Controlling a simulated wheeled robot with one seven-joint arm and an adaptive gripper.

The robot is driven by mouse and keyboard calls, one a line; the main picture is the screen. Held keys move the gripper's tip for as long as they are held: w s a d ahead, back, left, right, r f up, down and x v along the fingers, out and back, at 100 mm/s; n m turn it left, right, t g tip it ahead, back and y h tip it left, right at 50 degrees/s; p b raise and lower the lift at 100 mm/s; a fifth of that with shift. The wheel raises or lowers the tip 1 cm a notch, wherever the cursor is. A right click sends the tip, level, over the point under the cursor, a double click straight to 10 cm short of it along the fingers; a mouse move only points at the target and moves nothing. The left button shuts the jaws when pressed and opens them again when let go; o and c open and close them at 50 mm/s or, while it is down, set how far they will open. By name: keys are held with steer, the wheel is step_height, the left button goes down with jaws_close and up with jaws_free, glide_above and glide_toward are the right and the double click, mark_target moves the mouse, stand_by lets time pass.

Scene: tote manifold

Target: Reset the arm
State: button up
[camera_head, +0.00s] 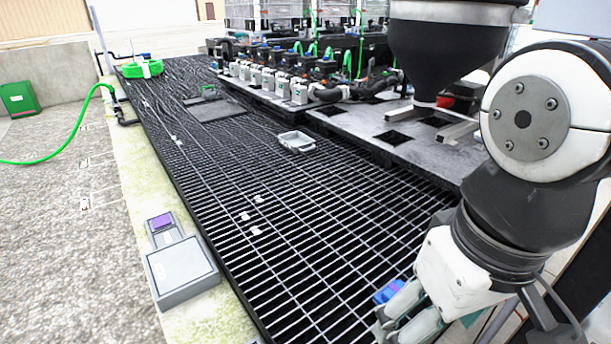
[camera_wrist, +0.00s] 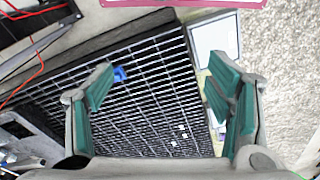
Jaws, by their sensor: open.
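My gripper (camera_head: 402,318) hangs at the lower right of the head view, its fingers partly cut off by the bottom edge. The wrist view shows the gripper (camera_wrist: 160,88) with its two green-padded fingers wide apart and nothing between them. A small blue object (camera_head: 388,291) shows right beside the fingers in the head view. In the wrist view the blue object (camera_wrist: 120,74) appears beyond the tip of the left finger, over the dark grating. I cannot tell how far it is from the gripper.
A black grating (camera_head: 290,220) covers the middle floor, with a grey open tray (camera_head: 297,142) and small white pieces on it. A grey box with a scale-like top (camera_head: 180,268) stands on the left ledge. A row of valves (camera_head: 300,88) and a dark hopper (camera_head: 447,50) stand behind.

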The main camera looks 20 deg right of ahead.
stand_by(0.5)
step_height(320, 180, up, 18)
steer(key=t+p, duration=0.3)
steer(key=p, duration=1.3)
